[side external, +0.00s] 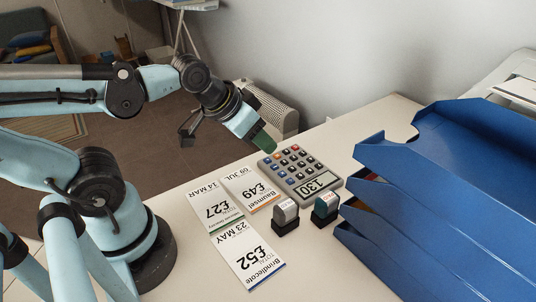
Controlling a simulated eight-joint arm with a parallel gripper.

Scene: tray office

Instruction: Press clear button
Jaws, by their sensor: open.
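A grey calculator (299,171) lies on the white desk, left of the blue trays. Its display (319,186) is at the near end and shows digits that look like 130. Its keys are mostly dark, with a few orange or red ones toward the far end; their labels are too small to read, so I cannot tell which is the clear button. My gripper (226,139) is open and empty, above and to the far left of the calculator. Its dark green right fingertip is near the calculator's far left corner and seems apart from the keys.
Paper slips (246,253) lie left of the calculator. A wall is behind the desk.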

